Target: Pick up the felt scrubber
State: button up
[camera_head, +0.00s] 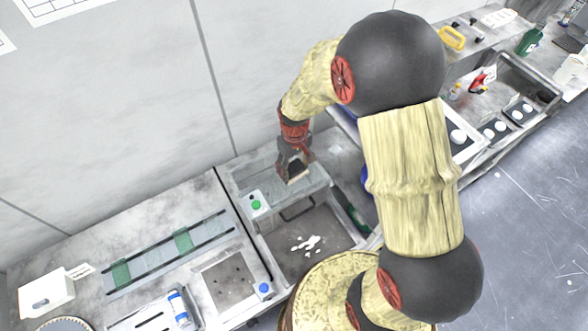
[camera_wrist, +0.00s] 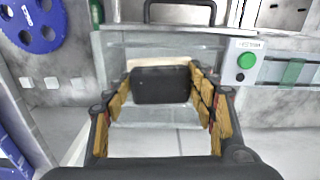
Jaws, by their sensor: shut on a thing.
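The felt scrubber shows in the wrist view as a dark block (camera_wrist: 161,88) with a pale beige layer along its far edge. My gripper (camera_wrist: 163,80) has its two fingers on either side of the block, shut on it. In the head view my gripper (camera_head: 294,158) points down with the scrubber (camera_head: 297,171) at its tip, over the clear-walled top of a grey machine (camera_head: 318,186). I cannot tell whether the scrubber touches the surface below.
A control box with a green button (camera_head: 256,204) stands left of my gripper. A grey basin with white scraps (camera_head: 308,243) lies in front. A rail with green blocks (camera_head: 182,241) runs left. A sink bench (camera_head: 520,75) stands at right. A blue disc (camera_wrist: 34,25) shows in the wrist view.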

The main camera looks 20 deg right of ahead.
aim_at(295, 178)
jog(key=s+r, duration=0.2)
jog(key=shift+a+r, duration=0.25)
jog(key=shift+r, duration=0.05)
jog(key=s+a+r+b, duration=0.2)
jog(key=s+r, duration=0.1)
jog(key=s, duration=0.5)
jog(key=shift+s+r, duration=0.3)
jog(key=shift+r, duration=0.1)
jog(key=o, duration=0.7)
jog(key=c, duration=0.5)
jog(key=shift+o, duration=0.2)
jog(key=shift+f, duration=0.1)
